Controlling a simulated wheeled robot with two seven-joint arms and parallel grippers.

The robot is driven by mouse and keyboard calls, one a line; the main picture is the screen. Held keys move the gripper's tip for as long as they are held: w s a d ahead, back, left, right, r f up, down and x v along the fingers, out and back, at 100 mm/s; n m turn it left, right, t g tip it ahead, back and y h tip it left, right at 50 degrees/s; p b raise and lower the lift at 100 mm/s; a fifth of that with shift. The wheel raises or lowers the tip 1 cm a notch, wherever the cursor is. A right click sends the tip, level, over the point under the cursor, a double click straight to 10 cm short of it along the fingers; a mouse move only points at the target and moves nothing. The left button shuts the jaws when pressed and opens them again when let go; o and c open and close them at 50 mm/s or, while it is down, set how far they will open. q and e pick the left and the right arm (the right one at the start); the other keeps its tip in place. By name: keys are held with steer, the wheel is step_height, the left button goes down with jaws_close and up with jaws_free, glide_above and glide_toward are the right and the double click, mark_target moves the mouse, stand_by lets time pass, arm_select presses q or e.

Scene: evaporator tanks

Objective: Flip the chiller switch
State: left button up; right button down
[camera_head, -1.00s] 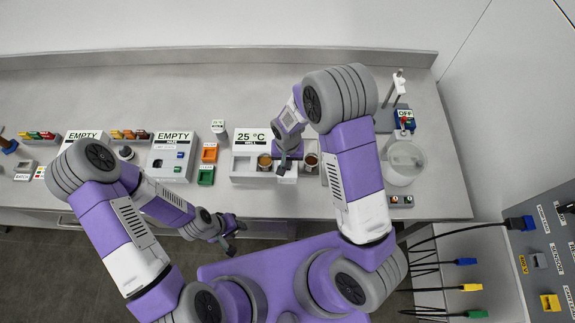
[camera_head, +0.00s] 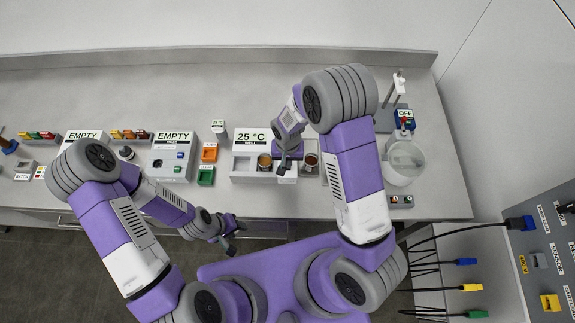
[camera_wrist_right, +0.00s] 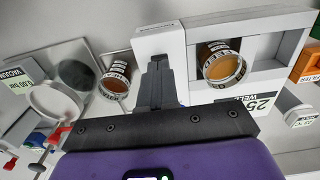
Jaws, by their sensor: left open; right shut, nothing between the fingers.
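No switch labelled as the chiller's can be read in these views. A white unit (camera_head: 252,139) with a "25 °C" display stands at the middle of the bench; its label plate (camera_wrist_right: 252,101) shows in the right wrist view. A plain white block (camera_wrist_right: 158,38) adjoins this unit. My right gripper (camera_head: 283,168) is shut and empty at the block; its fingertips (camera_wrist_right: 157,66) overlap the block's near face, and I cannot tell whether they touch. The gripper hides any switch there. My left gripper (camera_head: 237,237) is open and empty, in front of the bench edge.
Brown-filled glass vessels (camera_head: 311,161) stand close beside the right gripper. A blue device marked "OFF" (camera_head: 404,121) and a round clear vessel (camera_head: 404,160) stand to the right. Orange (camera_head: 209,153) and green (camera_head: 206,176) boxes are to the left. The back of the bench is clear.

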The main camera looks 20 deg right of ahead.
steer(key=shift+f+b, duration=0.8)
steer(key=shift+f, duration=0.15)
stand_by(0.4)
steer(key=shift+r+p, duration=2.45)
steer(key=shift+r, duration=1.15)
steer(key=shift+f, duration=0.1)
